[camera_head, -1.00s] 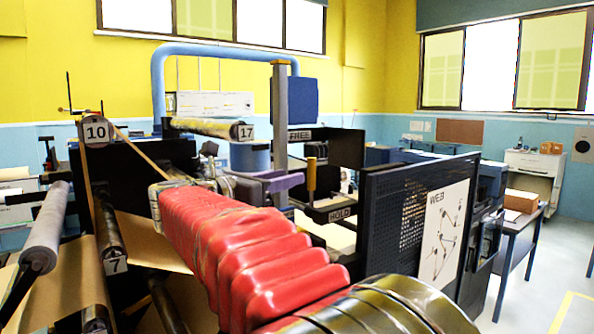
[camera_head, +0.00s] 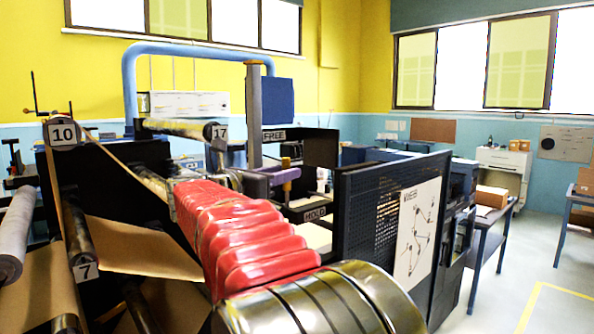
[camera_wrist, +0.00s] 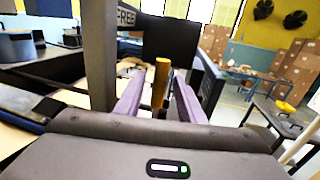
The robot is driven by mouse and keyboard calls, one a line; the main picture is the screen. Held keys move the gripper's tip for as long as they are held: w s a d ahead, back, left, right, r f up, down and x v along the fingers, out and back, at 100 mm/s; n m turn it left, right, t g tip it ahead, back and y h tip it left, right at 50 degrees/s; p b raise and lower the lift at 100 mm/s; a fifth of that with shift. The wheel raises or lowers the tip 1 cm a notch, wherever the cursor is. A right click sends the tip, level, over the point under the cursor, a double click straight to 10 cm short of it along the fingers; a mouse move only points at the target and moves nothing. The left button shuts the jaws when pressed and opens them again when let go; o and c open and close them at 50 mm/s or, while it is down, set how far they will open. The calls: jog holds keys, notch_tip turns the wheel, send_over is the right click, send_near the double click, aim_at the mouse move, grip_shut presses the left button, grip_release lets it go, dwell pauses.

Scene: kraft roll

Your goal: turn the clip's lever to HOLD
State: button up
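The clip's lever (camera_head: 286,163) is a yellow-brown upright post between the FREE plate (camera_head: 273,135) above and the HOLD plate (camera_head: 315,214) below. In the wrist view the lever (camera_wrist: 161,84) stands between the two purple fingers of my gripper (camera_wrist: 159,102), with a gap on each side. My gripper is open around it and not closed on it. The FREE plate (camera_wrist: 126,16) is also partly seen in the wrist view.
A grey upright post (camera_head: 254,115) with a blue panel (camera_head: 279,101) stands close left of the lever. A dark perforated guard with a WEB chart (camera_head: 417,230) stands at the right. Paper rollers marked 10, 7 and 17 are at the left. The floor at far right is open.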

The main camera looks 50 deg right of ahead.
jog(key=d, duration=0.5)
jog(key=shift+w+d, duration=0.25)
jog(key=shift+d, duration=0.15)
jog(key=shift+c, duration=0.6)
grip_shut()
